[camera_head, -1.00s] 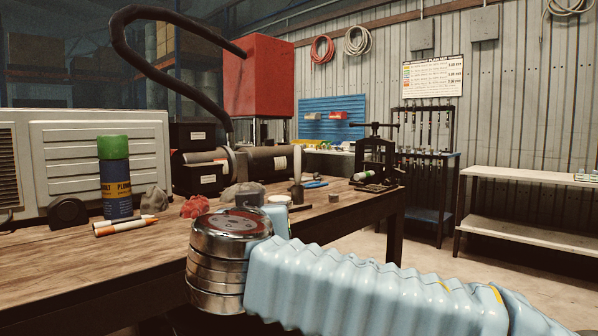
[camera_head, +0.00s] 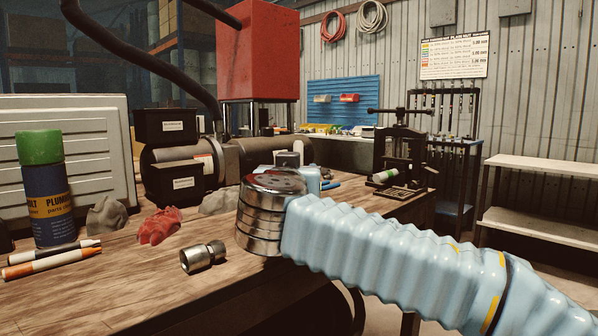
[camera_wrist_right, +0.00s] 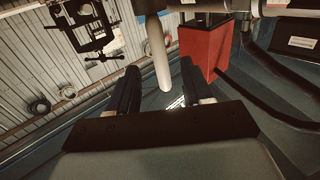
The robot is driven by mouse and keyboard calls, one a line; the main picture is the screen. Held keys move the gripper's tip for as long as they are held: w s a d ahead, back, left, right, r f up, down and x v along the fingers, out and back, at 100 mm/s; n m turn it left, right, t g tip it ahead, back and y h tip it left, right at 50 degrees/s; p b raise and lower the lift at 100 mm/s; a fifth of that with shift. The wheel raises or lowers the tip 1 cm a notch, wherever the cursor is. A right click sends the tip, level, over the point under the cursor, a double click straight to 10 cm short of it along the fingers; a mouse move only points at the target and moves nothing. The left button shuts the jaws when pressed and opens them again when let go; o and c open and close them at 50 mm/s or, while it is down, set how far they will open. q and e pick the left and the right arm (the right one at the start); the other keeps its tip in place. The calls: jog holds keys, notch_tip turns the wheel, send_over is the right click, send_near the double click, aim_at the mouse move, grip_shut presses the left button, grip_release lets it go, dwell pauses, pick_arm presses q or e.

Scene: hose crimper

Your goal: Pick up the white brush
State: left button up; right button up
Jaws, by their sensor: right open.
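A long, pale, rounded rod (camera_wrist_right: 157,60) shows in the right wrist view, reaching down from the top edge between my fingers. It may be the white brush's handle; I see no bristles and cannot tell for sure. My right gripper (camera_wrist_right: 158,72) is open, with one dark finger on each side of the rod. I cannot tell whether either finger touches it. In the head view my blue-sleeved right arm reaches over the table and hides its gripper and what lies behind it. I cannot clearly make out the brush there. My left gripper is not in view.
Black boxes (camera_head: 172,184) and a dark press (camera_head: 402,150) stand behind. Bare wood lies at the front left.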

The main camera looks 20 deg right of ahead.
jog(key=p+x, duration=0.2)
jog(key=x, duration=0.5)
jog(key=shift+r+p, duration=0.25)
jog(key=shift+p, duration=0.05)
jog(key=shift+c, duration=0.5)
grip_shut()
